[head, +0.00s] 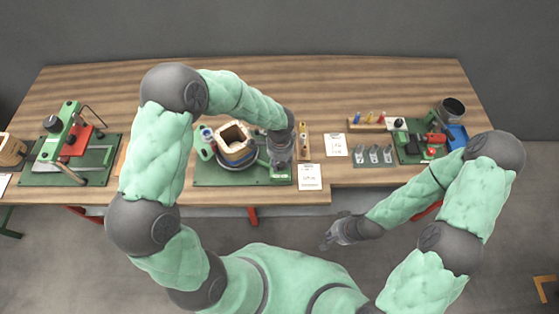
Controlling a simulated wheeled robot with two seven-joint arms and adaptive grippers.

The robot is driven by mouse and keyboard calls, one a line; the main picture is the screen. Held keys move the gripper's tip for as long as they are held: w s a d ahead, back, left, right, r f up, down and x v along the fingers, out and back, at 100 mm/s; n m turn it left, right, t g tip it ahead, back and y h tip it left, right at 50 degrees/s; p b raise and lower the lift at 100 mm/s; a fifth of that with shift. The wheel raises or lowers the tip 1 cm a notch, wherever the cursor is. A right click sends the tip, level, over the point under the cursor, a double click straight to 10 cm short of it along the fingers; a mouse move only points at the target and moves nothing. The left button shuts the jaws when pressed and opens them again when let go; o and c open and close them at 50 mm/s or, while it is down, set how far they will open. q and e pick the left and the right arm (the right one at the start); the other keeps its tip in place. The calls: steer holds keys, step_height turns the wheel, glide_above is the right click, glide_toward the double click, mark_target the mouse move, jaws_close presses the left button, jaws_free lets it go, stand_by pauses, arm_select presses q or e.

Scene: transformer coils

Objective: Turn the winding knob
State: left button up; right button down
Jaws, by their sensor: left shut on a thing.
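The winding machine sits on a green baseplate (215,177) near the front of the wooden table. A square, hollow wooden coil former (234,140) stands on its round dark turntable. My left gripper (279,163) points down at the right end of the machine, shut on what appears to be the winding knob. My own gripper and wrist hide the knob almost fully. My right gripper (333,238) hangs in front of the table edge, away from the machine. Its fingers are too small to tell whether they are open.
A green press with a red part (77,141) stands at the left. Paper cards (309,176), small metal clips (374,154), a rack of coloured pieces (367,124) and a green fixture (412,147) with a dark cup (452,110) lie to the right. The table's back is clear.

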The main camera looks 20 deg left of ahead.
arm_select(q)
steer(key=shift+w+d+r+m+p, duration=0.1)
steer(key=shift+w+m+p, duration=0.1)
steer(key=shift+m, duration=0.2)
steer(key=shift+w+d+r+m+p, duration=0.1)
steer(key=shift+m+p, duration=0.1)
steer(key=shift+m, duration=0.2)
stand_by(2.5)
steer(key=o, duration=1.1)
steer(key=shift+d+f, duration=0.1)
steer(key=shift+o, duration=0.2)
steer(key=shift+s, duration=0.15)
step_height(320, 180, up, 12)
steer(key=shift+f, duration=0.1)
